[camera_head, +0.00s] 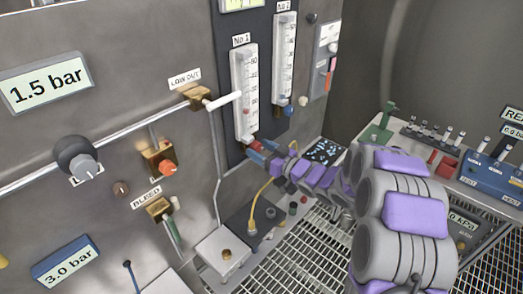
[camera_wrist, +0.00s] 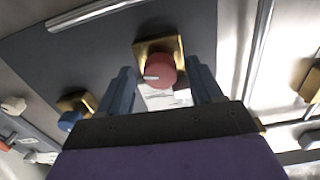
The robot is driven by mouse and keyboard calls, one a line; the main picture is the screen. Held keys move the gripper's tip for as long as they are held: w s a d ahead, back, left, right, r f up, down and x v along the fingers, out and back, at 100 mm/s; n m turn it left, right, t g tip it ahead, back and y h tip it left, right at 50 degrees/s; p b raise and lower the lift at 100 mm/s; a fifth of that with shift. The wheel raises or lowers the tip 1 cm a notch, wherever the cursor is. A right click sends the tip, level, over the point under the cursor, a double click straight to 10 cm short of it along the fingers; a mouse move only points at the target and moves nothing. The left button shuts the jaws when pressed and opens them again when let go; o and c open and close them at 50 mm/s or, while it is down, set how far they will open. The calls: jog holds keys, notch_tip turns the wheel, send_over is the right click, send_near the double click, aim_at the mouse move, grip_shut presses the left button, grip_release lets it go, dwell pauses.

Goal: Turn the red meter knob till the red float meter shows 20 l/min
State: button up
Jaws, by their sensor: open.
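The No 1 float meter (camera_head: 244,92) is a white upright tube on a dark panel. A small red float shows low in it; the exact reading is too small to tell. The red meter knob (camera_wrist: 160,71) sits on a brass square base in the wrist view, with a pale pointer mark toward the left. My gripper (camera_wrist: 162,85) is open, with one blue-grey finger on each side of the knob in the picture. I cannot tell whether either finger touches it. In the head view, my gripper (camera_head: 262,153) is just below the meter and largely covers the knob.
The No 2 float meter (camera_head: 285,60) stands to the right, and its blue knob (camera_wrist: 69,120) is left of my gripper in the wrist view. A horizontal pipe (camera_head: 130,122) and an orange-red knob (camera_head: 168,168) are on the wall at left. A console (camera_head: 455,150) stands at right.

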jog(key=c, duration=1.1)
jog(key=shift+o, duration=0.2)
jog(key=shift+n, duration=0.4)
jog(key=o, duration=1.1)
jog(key=shift+c, duration=0.2)
jog(key=shift+d, duration=0.1)
jog(key=p+v, duration=0.2)
jog(key=v, duration=1.5)
jog(key=shift+p, duration=0.4)
jog(key=shift+d+f, duration=0.1)
